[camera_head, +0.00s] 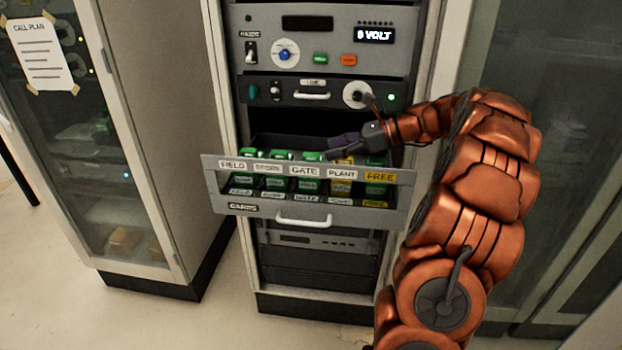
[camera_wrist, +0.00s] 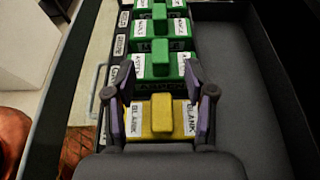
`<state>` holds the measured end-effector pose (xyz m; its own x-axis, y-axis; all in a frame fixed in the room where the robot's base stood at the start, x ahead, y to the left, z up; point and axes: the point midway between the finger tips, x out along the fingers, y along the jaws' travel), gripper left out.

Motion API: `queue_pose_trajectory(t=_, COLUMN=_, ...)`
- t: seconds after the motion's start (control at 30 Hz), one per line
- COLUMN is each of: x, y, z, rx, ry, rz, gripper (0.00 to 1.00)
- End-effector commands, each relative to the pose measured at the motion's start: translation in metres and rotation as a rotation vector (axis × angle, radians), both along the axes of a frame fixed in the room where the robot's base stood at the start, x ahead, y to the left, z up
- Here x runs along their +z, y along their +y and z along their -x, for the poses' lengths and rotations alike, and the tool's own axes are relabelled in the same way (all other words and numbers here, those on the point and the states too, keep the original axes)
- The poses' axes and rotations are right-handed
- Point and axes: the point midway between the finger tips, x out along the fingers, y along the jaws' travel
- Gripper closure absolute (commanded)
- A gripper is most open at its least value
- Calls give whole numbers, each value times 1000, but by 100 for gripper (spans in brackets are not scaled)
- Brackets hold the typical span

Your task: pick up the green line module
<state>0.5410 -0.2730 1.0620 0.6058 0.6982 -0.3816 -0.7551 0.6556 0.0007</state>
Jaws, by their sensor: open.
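Several green modules sit in a row in the pulled-out card drawer (camera_head: 262,208). In the wrist view the nearest green module (camera_wrist: 160,58) has a raised green grip and white end labels that I cannot read for sure. A yellow module (camera_wrist: 161,117) with labels reading BLANK lies nearer; it also shows behind the PLANT label in the head view (camera_head: 341,187). My gripper (camera_head: 333,150) is open over the drawer. In the wrist view its fingers (camera_wrist: 159,77) flank the yellow module and reach toward the nearest green one. Contact cannot be told. Which module is the line one is unclear.
The drawer front carries FIELD, STORE, GATE, PLANT and FREE labels and a handle (camera_head: 304,221). A dark bare tray area (camera_wrist: 236,90) lies right of the modules in the wrist view. Rack panels (camera_head: 325,55) stand above the drawer. A glass cabinet (camera_head: 100,150) stands left.

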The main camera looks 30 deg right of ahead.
Motion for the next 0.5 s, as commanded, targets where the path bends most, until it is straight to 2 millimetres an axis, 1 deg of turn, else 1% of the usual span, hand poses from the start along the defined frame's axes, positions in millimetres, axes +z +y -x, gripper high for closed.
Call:
queue_pose_trajectory(t=0.3, x=-16, y=27, z=-24, rx=1, ry=3, rz=0, gripper=46)
queue_pose_trajectory(t=0.5, x=-19, y=33, z=-29, rx=1, ry=0, rz=1, gripper=46)
